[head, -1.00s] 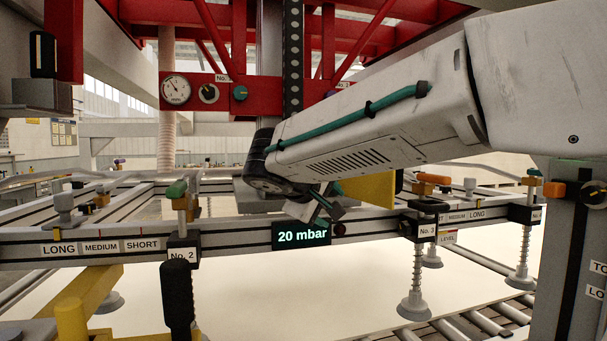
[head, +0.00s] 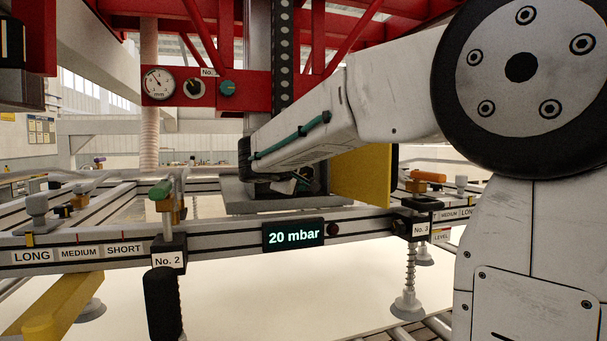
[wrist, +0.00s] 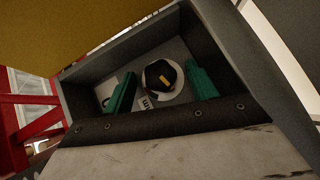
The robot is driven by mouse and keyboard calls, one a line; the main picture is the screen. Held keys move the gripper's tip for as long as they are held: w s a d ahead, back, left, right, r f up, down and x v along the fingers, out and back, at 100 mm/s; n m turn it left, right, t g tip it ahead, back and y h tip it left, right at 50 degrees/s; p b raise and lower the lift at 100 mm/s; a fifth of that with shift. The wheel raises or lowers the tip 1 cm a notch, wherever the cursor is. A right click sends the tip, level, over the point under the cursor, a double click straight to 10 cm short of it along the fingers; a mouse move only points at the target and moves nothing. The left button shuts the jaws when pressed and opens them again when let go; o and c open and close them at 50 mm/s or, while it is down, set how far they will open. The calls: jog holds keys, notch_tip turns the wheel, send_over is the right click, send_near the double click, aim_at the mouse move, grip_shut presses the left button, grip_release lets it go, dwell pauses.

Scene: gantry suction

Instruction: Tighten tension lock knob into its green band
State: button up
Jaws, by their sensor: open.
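A black knob (wrist: 166,80) with a yellow pointer mark sits on a round white dial in the wrist view. It lies inside a dark grey open box (wrist: 235,40). A green band on the dial cannot be made out. My gripper (wrist: 161,88) is open, its two green fingers on either side of the knob, with visible gaps to it. Whether the fingers reach its depth is unclear. In the head view my gripper (head: 302,184) is small and partly dark, beside a yellow panel (head: 362,177). The knob is hidden there.
A grey rail (head: 215,242) with a "20 mbar" display (head: 293,234) runs below my gripper. Two clamps, No. 2 (head: 167,250) and No. 3 (head: 412,225), flank it. A red frame (head: 265,92) with a gauge (head: 159,84) stands behind. A white sheet lies below.

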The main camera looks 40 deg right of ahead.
jog(key=c, duration=1)
jog(key=shift+y, duration=0.3)
jog(key=shift+d+r+m+y, duration=0.1)
jog(key=shift+r+m+y, duration=0.1)
jog(key=shift+m+y, duration=0.8)
jog(key=shift+s+m+y, duration=0.1)
jog(key=shift+m+y, duration=0.5)
jog(key=shift+y, duration=0.5)
